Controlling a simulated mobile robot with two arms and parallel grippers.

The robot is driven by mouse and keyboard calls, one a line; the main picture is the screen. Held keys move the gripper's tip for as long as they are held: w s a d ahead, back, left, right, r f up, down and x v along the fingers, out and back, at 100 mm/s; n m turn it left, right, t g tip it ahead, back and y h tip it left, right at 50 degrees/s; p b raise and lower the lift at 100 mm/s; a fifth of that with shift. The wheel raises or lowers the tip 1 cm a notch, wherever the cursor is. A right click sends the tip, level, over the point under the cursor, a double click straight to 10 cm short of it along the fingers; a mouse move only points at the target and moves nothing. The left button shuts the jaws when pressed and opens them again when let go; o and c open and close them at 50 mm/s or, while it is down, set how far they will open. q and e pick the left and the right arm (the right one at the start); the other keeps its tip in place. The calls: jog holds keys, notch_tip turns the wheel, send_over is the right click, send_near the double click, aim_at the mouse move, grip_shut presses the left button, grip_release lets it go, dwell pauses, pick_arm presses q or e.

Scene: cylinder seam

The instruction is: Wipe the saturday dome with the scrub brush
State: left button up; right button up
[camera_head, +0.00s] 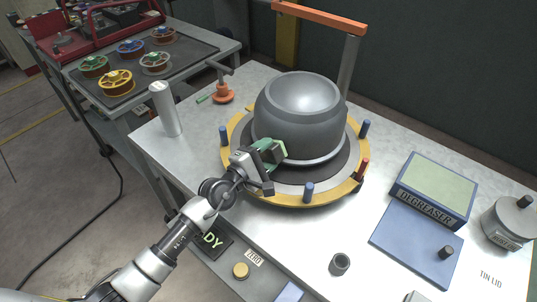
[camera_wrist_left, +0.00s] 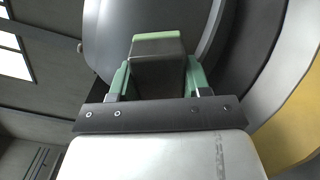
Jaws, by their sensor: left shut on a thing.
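The dome (camera_head: 298,112) is a large dark grey rounded shell, upright on a round turntable with a yellow rim (camera_head: 290,200). No day name shows on it. My left gripper (camera_head: 262,156) is at the dome's lower front left side. It is shut on a dark block with a light green face, which I take for the scrub brush (camera_head: 279,148). In the left wrist view the brush (camera_wrist_left: 158,62) sits between the green fingers of the gripper (camera_wrist_left: 158,84), with the dome (camera_wrist_left: 115,30) behind it. I cannot tell whether brush and dome touch. My right gripper is not in view.
Blue pegs (camera_head: 309,192) and a red peg (camera_head: 361,170) stand around the rim. A degreaser box (camera_head: 434,188) and a lidded tin (camera_head: 510,222) are at right. A white cylinder (camera_head: 166,110) stands at left. An orange bar (camera_head: 320,17) rises behind the dome. Spools (camera_head: 116,82) lie on another table.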

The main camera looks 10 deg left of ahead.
aim_at(261, 134)
pick_arm(q)
jog(key=shift+w+a+f+b, duration=0.15)
jog(key=shift+w+a+b, duration=0.55)
jog(key=shift+w+a, duration=0.3)
jog(key=shift+w+a+f+b, duration=0.1)
jog(key=shift+w+a+b, duration=0.3)
jog(key=shift+a+b, duration=0.2)
jog(key=shift+w+a+b, duration=0.4)
jog(key=shift+a+b, duration=0.15)
jog(key=shift+b, duration=0.05)
jog(key=shift+w+a, duration=0.2)
jog(key=shift+a, duration=0.1)
jog(key=shift+r, duration=0.2)
jog(key=shift+v, duration=3.05)
jog(key=shift+v, duration=1.5)
